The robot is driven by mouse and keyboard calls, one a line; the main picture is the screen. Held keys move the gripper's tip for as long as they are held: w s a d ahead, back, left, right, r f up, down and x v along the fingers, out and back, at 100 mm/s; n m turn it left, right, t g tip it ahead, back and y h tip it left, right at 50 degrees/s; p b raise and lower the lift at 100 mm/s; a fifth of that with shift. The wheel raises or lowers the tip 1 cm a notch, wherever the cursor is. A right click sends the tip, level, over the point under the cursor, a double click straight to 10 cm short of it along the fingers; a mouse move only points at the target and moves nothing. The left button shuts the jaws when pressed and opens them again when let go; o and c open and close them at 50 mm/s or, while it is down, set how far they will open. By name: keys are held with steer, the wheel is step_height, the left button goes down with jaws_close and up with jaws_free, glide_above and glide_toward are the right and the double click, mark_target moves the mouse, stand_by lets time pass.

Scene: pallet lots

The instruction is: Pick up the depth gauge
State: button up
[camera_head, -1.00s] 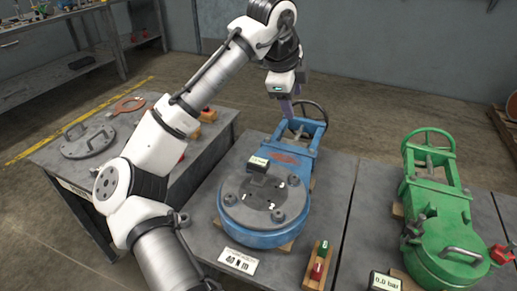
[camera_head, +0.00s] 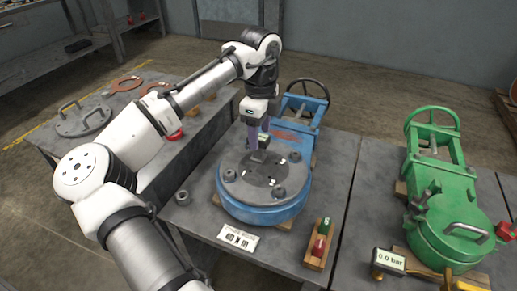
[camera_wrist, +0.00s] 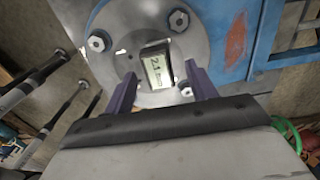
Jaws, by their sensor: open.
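The depth gauge is a small dark box with a pale digital display. In the wrist view the depth gauge (camera_wrist: 156,68) sits on the grey round cover plate (camera_wrist: 117,22), between the two purple fingers of my gripper (camera_wrist: 160,71). The fingers are open, one on each side of it. I cannot tell whether they touch it. In the head view my gripper (camera_head: 258,143) points down over the middle of the cover plate (camera_head: 240,187) on the blue valve (camera_head: 262,213). There the fingers hide much of the gauge (camera_head: 259,156).
Bolts with nuts stand up around the cover plate. A wooden holder (camera_head: 318,247) with green and red pieces and a torque sign (camera_head: 238,237) are in front. A green valve (camera_head: 450,225) stands at right. A side table (camera_head: 95,148) at left holds a handled lid (camera_head: 83,120).

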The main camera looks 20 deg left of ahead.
step_height(320, 180, down, 4)
steer(key=shift+a+f, duration=0.1)
steer(key=shift+a, duration=0.05)
jaws_close()
stand_by(0.4)
